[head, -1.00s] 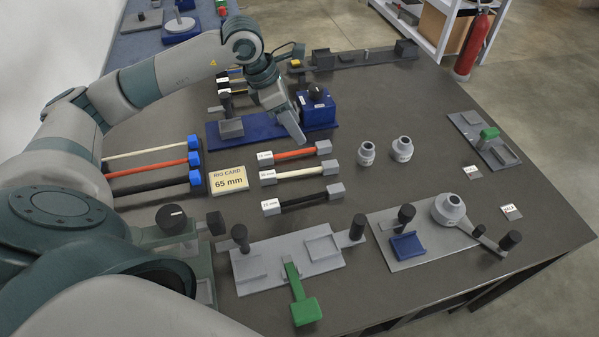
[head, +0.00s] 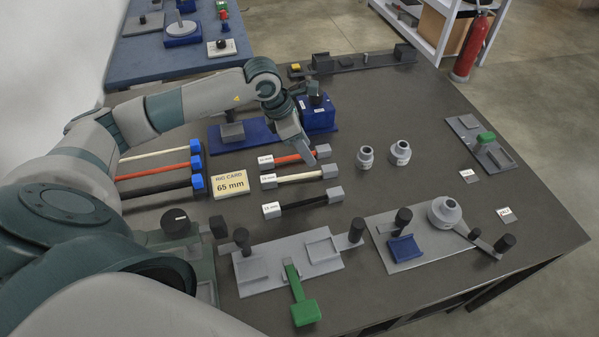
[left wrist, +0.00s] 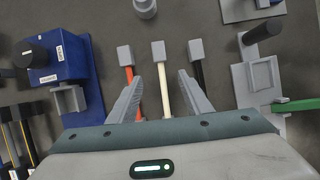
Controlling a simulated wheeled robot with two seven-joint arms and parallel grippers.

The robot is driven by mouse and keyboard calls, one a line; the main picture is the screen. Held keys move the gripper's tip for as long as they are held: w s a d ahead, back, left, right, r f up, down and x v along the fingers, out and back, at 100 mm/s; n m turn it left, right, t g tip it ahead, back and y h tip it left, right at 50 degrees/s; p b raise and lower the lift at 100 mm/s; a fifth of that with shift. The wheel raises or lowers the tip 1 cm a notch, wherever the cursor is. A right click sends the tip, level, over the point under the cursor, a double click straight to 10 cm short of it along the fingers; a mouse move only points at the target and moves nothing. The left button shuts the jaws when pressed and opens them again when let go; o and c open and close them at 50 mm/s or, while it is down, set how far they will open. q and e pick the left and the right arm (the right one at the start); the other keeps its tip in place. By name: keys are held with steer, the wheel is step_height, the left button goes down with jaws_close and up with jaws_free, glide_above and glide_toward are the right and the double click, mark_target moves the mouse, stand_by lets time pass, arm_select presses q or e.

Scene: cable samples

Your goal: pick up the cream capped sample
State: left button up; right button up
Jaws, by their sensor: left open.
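The cream capped sample (head: 303,177) lies on the dark table between a red capped sample (head: 293,158) and a black capped sample (head: 303,202). It has a grey block at its right end and a white label at its left. My left gripper (head: 308,157) is open and empty, over the red and cream samples near their right ends. In the left wrist view the cream sample (left wrist: 164,95) runs between the two open fingers (left wrist: 171,73), with its grey cap beyond the tips. Its near end is hidden behind the gripper body. My right gripper is not in view.
A blue box fixture (head: 318,118) stands just behind the samples. Two grey collars (head: 366,157) stand to the right. A yellow card (head: 230,184) and blue-capped rods (head: 160,171) lie left. A grey plate with a green lever (head: 305,311) is in front.

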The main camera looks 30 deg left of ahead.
mark_target(321, 171)
arm_select(q)
steer(key=p+x, duration=0.1)
steer(key=x, duration=0.3)
steer(key=shift+w+d+f, duration=0.1)
steer(key=shift+w+f, duration=0.05)
steer(key=shift+f, duration=0.35)
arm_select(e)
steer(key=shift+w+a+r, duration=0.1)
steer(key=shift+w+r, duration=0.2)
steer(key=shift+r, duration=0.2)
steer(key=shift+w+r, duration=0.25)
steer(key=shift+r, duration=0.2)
arm_select(q)
steer(key=shift+w+d+f+p, duration=0.2)
steer(key=shift+d+f+p, duration=0.15)
steer(key=shift+f+p, duration=0.45)
steer(key=p+x, duration=0.1)
steer(key=x, duration=0.1)
steer(key=shift+w+d+f+p, duration=0.2)
steer(key=shift+p, duration=0.2)
steer(key=shift+w+f, duration=0.1)
steer(key=shift+f, duration=0.35)
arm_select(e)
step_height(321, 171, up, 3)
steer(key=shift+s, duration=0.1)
arm_select(q)
jaws_close()
